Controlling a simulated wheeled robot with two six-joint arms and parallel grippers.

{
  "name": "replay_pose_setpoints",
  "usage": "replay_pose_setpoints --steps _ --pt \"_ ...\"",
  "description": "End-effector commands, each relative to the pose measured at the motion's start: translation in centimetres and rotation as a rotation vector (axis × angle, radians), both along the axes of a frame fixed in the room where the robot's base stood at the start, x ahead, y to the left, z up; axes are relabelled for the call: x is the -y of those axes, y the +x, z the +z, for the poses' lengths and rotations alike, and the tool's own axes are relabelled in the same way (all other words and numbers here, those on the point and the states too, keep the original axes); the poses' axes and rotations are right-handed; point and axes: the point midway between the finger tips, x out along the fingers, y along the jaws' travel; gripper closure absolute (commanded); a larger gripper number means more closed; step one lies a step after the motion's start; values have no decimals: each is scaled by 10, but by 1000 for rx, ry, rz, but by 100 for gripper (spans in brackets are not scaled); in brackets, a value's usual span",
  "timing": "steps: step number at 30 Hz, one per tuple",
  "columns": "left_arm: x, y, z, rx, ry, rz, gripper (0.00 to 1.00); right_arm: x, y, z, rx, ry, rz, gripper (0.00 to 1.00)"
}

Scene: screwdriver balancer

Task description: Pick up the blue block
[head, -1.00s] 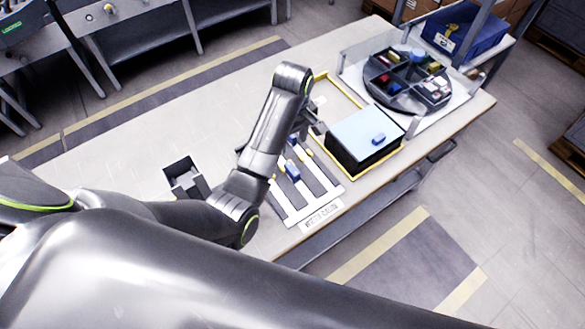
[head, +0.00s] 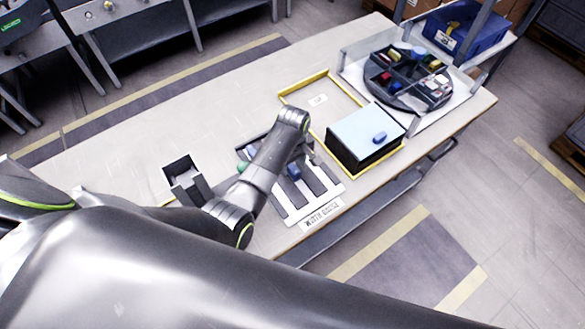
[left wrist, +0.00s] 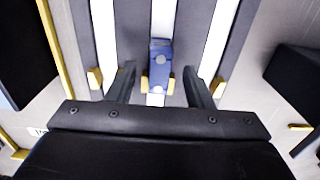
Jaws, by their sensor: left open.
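The blue block (head: 293,171) lies on the grey-and-white striped rack (head: 329,199) on the table, beside my left forearm in the head view. In the left wrist view the blue block (left wrist: 161,52) is upright in the picture on the middle white strip, with small yellow tabs at its near end. My left gripper (left wrist: 160,88) is open and empty, its two dark fingers on either side of the block's near end, apart from it. In the head view the fingers are mostly hidden by the wrist. My right gripper is not in view.
A black box with a pale blue lid (head: 366,128) stands right of the rack, with a small blue piece (head: 380,138) on top. A round divided tray (head: 398,103) holds several coloured pieces. A dark open bin (head: 182,180) stands left. A yellow frame (head: 303,85) lies behind.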

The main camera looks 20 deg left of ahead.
Motion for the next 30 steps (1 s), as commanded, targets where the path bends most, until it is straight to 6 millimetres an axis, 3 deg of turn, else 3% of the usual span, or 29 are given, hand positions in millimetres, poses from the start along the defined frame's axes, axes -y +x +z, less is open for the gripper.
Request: replay_pose_setpoints --steps 6,16,27,30 --pt "0 0 -22 -1 1 0 53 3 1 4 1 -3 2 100" --pt "0 0 -27 1 -1 0 53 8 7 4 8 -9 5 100" --pt "0 0 -26 1 -1 0 100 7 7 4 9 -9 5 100" --pt "0 0 -26 1 -1 0 100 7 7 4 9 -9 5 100"
